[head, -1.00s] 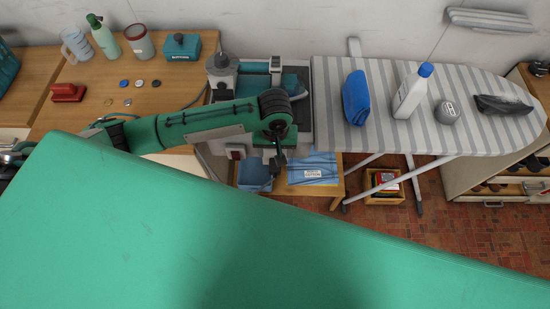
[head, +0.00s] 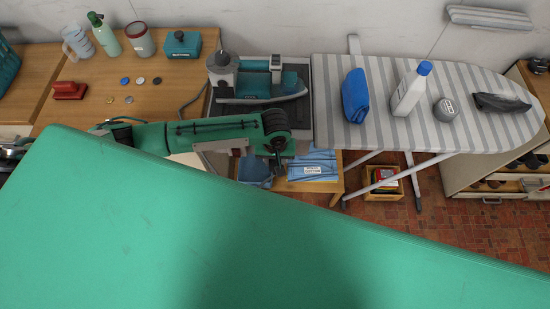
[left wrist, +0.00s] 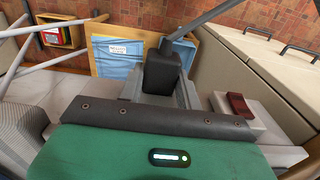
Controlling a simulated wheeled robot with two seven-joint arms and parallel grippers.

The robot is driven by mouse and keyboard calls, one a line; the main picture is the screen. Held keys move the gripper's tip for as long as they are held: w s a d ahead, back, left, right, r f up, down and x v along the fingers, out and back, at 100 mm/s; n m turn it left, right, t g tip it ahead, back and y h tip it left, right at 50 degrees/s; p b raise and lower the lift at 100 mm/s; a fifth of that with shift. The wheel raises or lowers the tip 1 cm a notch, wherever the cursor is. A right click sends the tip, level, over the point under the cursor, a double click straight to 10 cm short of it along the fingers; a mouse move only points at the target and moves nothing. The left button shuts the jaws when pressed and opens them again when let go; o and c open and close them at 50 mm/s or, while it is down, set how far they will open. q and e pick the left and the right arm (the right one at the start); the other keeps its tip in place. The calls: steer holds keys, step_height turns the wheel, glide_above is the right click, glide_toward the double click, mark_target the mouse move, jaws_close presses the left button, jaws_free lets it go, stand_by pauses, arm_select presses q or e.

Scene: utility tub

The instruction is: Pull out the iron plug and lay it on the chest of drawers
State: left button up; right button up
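My left gripper (head: 278,165) is below the station's front edge, pointing down. In the left wrist view a dark block (left wrist: 162,72) is at my gripper; I cannot tell whether it is closed fingers or a held plug. A dark red block (left wrist: 238,105) sits on a pale box beside it, apart from the gripper. The plug cannot be clearly identified. A pale chest with dark handles (left wrist: 262,72) stands at the right there. My right gripper is not in view.
The wooden top (head: 75,105) at left holds bottles, a cup, a red brush and several small discs, with free room between. The striped ironing board (head: 330,100) holds a blue cloth, white bottle and ball. Folded blue cloth (head: 315,165) lies on a low table.

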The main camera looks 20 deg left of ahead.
arm_select(q)
steer(key=c, duration=0.4)
steer(key=shift+s, duration=0.15)
steer(key=shift+s+d+p, duration=0.2)
steer(key=shift+s+p, duration=0.3)
steer(key=shift+p, duration=0.1)
steer(key=shift+s+d+p, duration=0.25)
steer(key=shift+s+p, duration=0.4)
steer(key=shift+s, duration=0.15)
steer(key=shift+s+d+p, duration=0.2)
steer(key=shift+s+p, duration=0.45)
steer(key=shift+s, duration=0.15)
